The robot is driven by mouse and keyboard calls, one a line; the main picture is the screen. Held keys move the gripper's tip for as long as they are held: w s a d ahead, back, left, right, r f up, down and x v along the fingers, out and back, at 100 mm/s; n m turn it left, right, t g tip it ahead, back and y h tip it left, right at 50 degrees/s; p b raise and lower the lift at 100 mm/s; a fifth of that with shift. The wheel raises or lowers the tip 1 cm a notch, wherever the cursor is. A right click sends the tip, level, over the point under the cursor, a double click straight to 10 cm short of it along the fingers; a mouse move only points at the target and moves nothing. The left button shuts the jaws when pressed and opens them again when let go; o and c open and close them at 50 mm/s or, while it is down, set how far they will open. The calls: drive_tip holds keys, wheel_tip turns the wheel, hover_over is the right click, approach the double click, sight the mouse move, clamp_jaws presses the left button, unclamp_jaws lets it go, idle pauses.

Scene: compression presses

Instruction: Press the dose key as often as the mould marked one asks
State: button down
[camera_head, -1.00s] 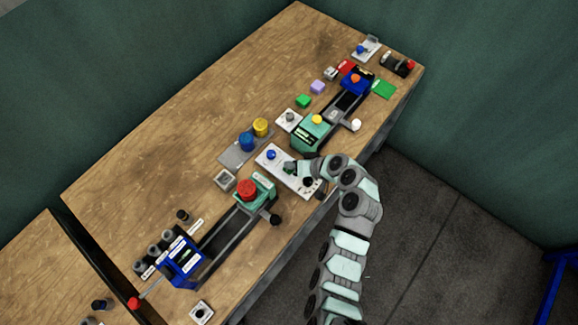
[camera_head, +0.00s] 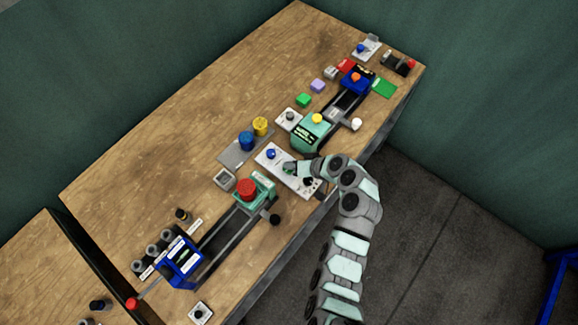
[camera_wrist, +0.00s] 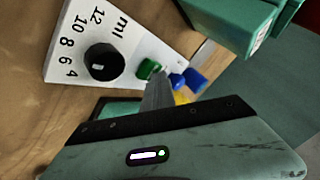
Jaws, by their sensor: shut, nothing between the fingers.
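A white control panel (camera_head: 266,161) lies near the table's front edge, between the two presses. In the wrist view, the panel (camera_wrist: 118,40) carries a black dial (camera_wrist: 103,62) with a scale in ml, a green key (camera_wrist: 147,68) and a blue knob (camera_wrist: 178,80). The blue knob (camera_head: 270,154) also shows in the head view. My gripper (camera_wrist: 157,92) is shut and empty, with its fingertips right by the green key. I cannot tell whether they touch it. I cannot read which mould is marked one.
A press with a red knob (camera_head: 246,188) stands to the left, and another with a yellow knob (camera_head: 317,118) to the right. Blue (camera_head: 246,141) and yellow (camera_head: 261,127) cylinders stand on a grey plate behind the panel. The back left of the table is clear.

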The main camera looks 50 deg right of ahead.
drive_tip(key=shift+r+p, duration=0.35)
drive_tip(key=shift+r, duration=0.55)
drive_tip(key=shift+r, duration=0.15)
wheel_tip(320, 180, up, 5)
drive_tip(key=shift+f+p, duration=0.15)
drive_tip(key=shift+p, duration=1)
idle(1.5)
